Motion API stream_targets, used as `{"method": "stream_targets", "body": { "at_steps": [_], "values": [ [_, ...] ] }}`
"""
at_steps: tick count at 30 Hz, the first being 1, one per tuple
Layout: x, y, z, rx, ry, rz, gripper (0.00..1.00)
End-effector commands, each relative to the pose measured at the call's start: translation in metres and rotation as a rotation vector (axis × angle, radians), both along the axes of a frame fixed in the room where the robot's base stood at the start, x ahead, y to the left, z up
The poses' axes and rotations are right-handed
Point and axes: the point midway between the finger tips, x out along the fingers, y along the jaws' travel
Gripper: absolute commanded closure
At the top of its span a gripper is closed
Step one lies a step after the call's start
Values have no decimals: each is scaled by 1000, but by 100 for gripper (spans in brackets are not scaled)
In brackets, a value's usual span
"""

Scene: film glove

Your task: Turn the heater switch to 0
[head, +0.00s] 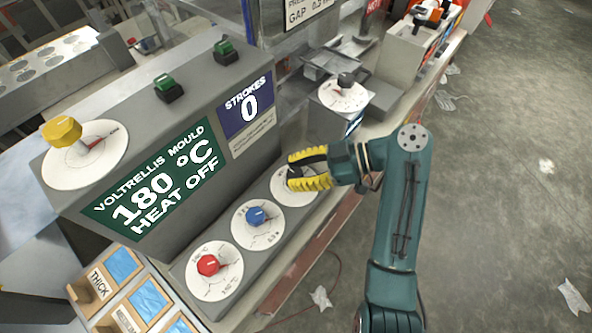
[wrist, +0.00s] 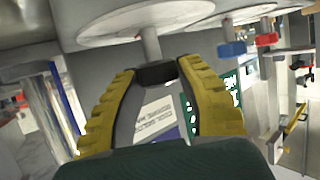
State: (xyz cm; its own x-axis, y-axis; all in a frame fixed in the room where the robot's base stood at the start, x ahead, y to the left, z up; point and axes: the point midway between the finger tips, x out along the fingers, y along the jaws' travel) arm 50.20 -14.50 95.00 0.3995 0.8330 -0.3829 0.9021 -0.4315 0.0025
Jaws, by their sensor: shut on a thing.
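My gripper (head: 294,172) is at the rightmost white dial (head: 286,194) of a row of three on the sloped grey panel. In the wrist view, its yellow-padded fingers (wrist: 157,76) are shut on a dark knob (wrist: 155,74) on a pale shaft from a white dial plate. In the head view the fingers hide this knob and part of its dial. The dial's markings cannot be read, so I cannot tell the knob's setting or confirm a heater label. The green screen (head: 160,180) reads "VOLTRELLIS MOULD 180 °C HEAT OFF".
A blue knob (head: 256,215) and a red knob (head: 207,265) stand on dials to the left. A yellow knob (head: 62,131) and green switches (head: 168,89) are on the housing top. A black knob (head: 346,80) stands on a dial behind. Open floor lies right.

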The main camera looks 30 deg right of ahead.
Motion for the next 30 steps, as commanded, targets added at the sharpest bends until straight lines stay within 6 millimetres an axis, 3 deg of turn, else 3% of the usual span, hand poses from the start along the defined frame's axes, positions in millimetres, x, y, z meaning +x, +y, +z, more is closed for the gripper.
{"method": "stream_targets", "body": {
  "at_steps": [2, 3, 7, 17, 20, 25, 30],
  "values": [
    [-1, 1, -6, 3, 12, -2, 99],
    [-1, 1, -6, 3, 12, -2, 59],
    [-1, 0, -5, 2, 9, -2, 34],
    [-1, -2, -1, 1, 4, -3, 34],
    [-5, -13, 4, 0, 3, -7, 34],
    [-22, -48, 20, 0, 4, -8, 34],
    [-24, -54, 22, 3, 8, -3, 34]
  ]
}}
